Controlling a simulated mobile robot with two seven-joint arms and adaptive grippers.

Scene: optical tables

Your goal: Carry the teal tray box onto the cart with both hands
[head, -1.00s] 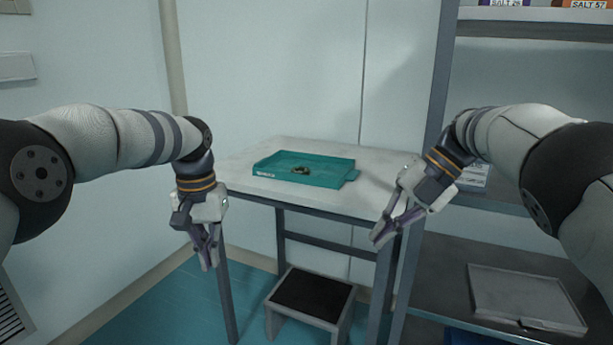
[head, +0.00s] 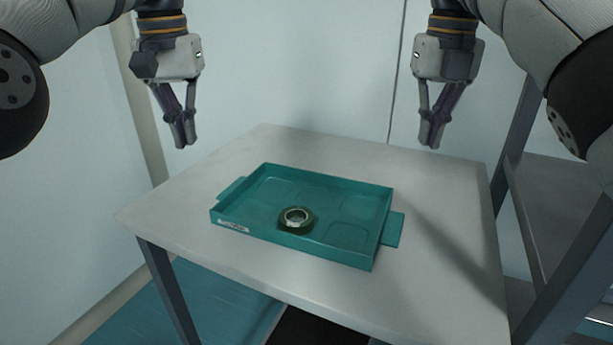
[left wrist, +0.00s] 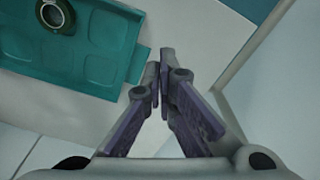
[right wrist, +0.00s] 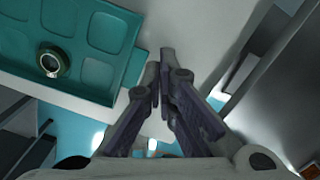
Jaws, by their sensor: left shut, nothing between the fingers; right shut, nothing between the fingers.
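The teal tray box (head: 330,192) sits flat on the light grey table, with a tab handle at its left end and one at its right end (head: 394,229). A dark green ring-shaped roll (head: 296,219) lies inside it near the front wall. My left gripper (head: 186,143) is shut and empty, above the table to the left of the tray. My right gripper (head: 431,143) is shut and empty, above and to the right of the tray. The tray also shows in the left wrist view (left wrist: 95,45) and the right wrist view (right wrist: 90,70), apart from the fingers. No cart is recognisable.
The table top (head: 440,200) is bare around the tray. A grey shelf unit (head: 560,190) stands close at the right. A pale wall (head: 300,60) rises behind the table. A dark-topped object (head: 315,328) shows below the table's front edge.

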